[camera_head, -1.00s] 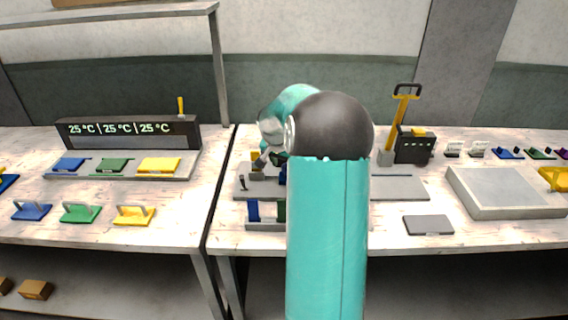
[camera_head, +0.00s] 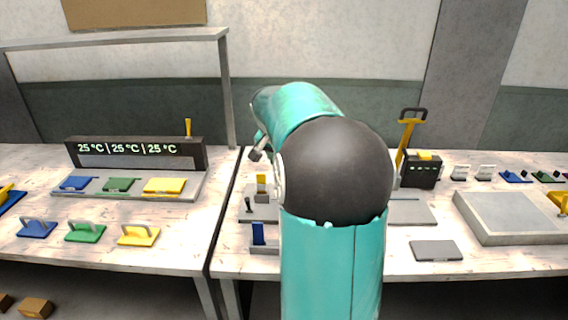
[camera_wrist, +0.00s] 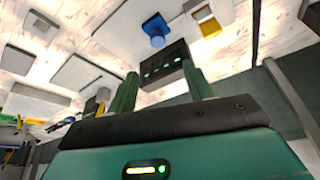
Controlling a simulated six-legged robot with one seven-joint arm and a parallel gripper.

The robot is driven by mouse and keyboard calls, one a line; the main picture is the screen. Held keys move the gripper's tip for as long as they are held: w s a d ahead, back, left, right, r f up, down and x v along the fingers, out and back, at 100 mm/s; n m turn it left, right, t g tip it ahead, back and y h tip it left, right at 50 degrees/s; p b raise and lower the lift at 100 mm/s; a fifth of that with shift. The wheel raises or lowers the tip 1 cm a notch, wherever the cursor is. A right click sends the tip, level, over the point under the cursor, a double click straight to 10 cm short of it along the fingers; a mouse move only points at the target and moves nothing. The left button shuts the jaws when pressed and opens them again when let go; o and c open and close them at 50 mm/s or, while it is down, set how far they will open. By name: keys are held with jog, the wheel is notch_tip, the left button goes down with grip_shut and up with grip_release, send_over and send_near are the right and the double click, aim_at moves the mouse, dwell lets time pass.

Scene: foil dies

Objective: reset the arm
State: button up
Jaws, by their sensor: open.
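My arm (camera_head: 333,260), teal with a black joint, stands in the middle of the head view and hides part of the right table. Its far end bends left and back, where a small grey part shows above the table; my gripper's fingertips are not clear there. In the wrist view my gripper (camera_wrist: 161,80) has two green fingers spread apart. A black box with green lights (camera_wrist: 165,66) shows beyond them, in the gap; I see no grip on it.
The left table holds a temperature display (camera_head: 135,152) and blue, green and yellow dies. The right table carries a black device with a yellow lever (camera_head: 421,170), a large grey block (camera_head: 515,216) and a flat grey plate (camera_head: 436,250). A shelf post (camera_head: 226,90) stands behind.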

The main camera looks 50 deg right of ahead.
dwell(0.4)
jog(key=s+a+r+n+t, duration=0.1)
jog(key=s+a+r+n, duration=0.15)
jog(key=a, duration=0.75)
jog(key=s+a+r+n+t, duration=0.15)
jog(key=a+n, duration=0.25)
jog(key=a, duration=0.7)
jog(key=s+a+f+n+t+y, duration=0.1)
jog(key=s+a+n, duration=0.3)
jog(key=a, duration=0.5)
jog(key=s+a+f+n+y, duration=0.2)
jog(key=s+a+n+y, duration=0.1)
jog(key=s+a, duration=0.5)
jog(key=shift+s+a+f+n+t, duration=0.35)
jog(key=shift+s+a+f, duration=0.05)
